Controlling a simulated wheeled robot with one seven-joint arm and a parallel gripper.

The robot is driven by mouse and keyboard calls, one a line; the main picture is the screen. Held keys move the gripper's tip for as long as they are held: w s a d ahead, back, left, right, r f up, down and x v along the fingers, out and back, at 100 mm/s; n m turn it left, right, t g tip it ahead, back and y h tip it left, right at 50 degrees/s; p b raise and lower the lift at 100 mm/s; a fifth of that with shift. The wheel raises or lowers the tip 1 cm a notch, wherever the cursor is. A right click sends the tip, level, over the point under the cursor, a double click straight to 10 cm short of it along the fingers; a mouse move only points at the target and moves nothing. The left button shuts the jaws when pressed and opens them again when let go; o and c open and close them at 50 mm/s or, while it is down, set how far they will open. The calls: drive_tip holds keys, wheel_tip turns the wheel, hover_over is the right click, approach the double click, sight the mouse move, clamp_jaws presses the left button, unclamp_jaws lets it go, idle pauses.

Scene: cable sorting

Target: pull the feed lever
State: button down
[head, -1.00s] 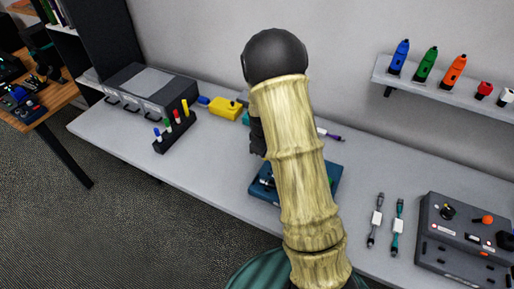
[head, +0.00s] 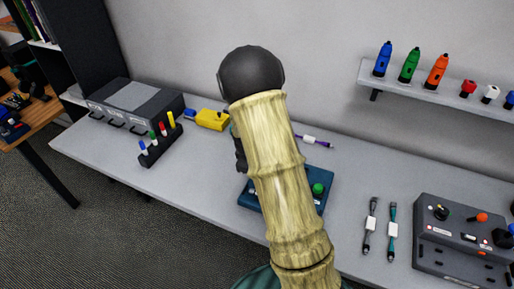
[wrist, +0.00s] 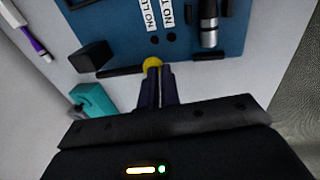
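A blue device (head: 310,203) with a green button (head: 318,188) sits on the grey table, partly hidden behind my arm. In the wrist view its blue panel (wrist: 110,35) fills the top, with two white labels and a dark slot. A yellow ball knob (wrist: 152,62), seemingly the feed lever's, shows at my fingertips. My gripper (wrist: 157,70) has its two dark fingers close together, with a narrow gap, and they appear closed at the knob. The lever's shaft is not clear. In the head view my arm hides the gripper's fingertips and the knob.
A grey control box (head: 450,258) and two cables (head: 370,224) lie to the right. A marker rack (head: 162,145), a yellow device (head: 212,119) and a drawer unit (head: 135,103) stand left. A wall shelf (head: 430,92) holds several coloured items. A purple cable (head: 315,140) lies behind my arm.

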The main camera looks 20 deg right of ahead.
drive_tip(key=shift+s+a+f, duration=0.1)
drive_tip(key=shift+s+f, duration=0.15)
drive_tip(key=shift+f, duration=0.05)
drive_tip(key=shift+a+r+p, duration=0.1)
drive_tip(key=shift+r+p, duration=0.4)
drive_tip(key=shift+r, duration=0.05)
drive_tip(key=s+a+v, duration=0.1)
drive_tip(key=a+v, duration=0.1)
drive_tip(key=v, duration=1.1)
drive_tip(key=shift+s+f, duration=0.25)
drive_tip(key=shift+f, duration=0.05)
drive_tip(key=shift+d, duration=0.1)
drive_tip(key=shift+s, duration=0.1)
drive_tip(key=s+a+r+m+y, duration=0.1)
drive_tip(key=s+a+r+m, duration=0.1)
drive_tip(key=s+m, duration=0.7)
drive_tip(key=s, duration=0.5)
drive_tip(key=shift+s+a+y, duration=0.3)
drive_tip(key=shift+s, duration=0.05)
